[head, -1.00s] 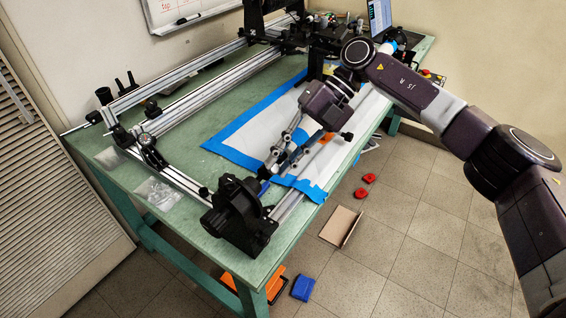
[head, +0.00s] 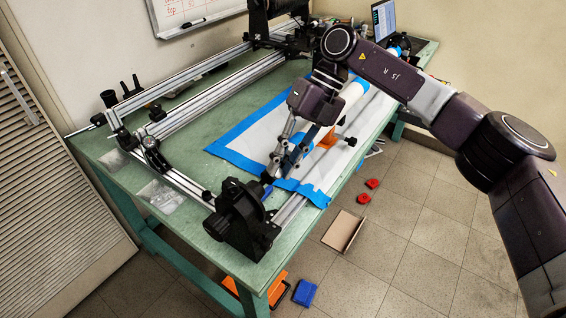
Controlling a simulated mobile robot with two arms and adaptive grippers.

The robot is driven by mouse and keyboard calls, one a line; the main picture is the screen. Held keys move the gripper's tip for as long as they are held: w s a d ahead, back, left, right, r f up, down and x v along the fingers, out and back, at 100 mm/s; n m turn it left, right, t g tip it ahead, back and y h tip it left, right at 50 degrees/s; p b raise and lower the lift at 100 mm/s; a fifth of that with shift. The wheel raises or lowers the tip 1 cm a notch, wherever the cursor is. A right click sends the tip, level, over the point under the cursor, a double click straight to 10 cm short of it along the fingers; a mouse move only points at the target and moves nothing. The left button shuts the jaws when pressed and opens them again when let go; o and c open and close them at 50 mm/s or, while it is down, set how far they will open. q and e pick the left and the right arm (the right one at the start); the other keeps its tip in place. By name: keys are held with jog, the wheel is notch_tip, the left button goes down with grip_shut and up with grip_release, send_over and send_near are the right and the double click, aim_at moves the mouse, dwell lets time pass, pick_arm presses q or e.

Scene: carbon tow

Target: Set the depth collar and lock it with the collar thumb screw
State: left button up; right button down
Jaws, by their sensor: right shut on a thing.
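My right gripper (head: 276,164) reaches down from the upper right over the front part of the green table. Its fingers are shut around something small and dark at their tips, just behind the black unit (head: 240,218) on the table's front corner. The grip hides most of this piece, and I cannot tell whether it is the depth collar or its thumb screw. A white tube with blue bands (head: 351,94) lies partly hidden behind the gripper. My left gripper is not in view.
A white sheet edged with blue tape (head: 240,141) covers the table's middle. Metal rails (head: 208,102) run along its left side. Small clear bags (head: 160,195) lie at the left. On the floor are a cardboard piece (head: 343,231), red pieces (head: 372,183) and a blue bin (head: 304,292).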

jog(key=shift+f, duration=0.1)
jog(key=c, duration=1.8)
grip_release()
jog(key=v, duration=1.2)
jog(key=shift+d, duration=0.1)
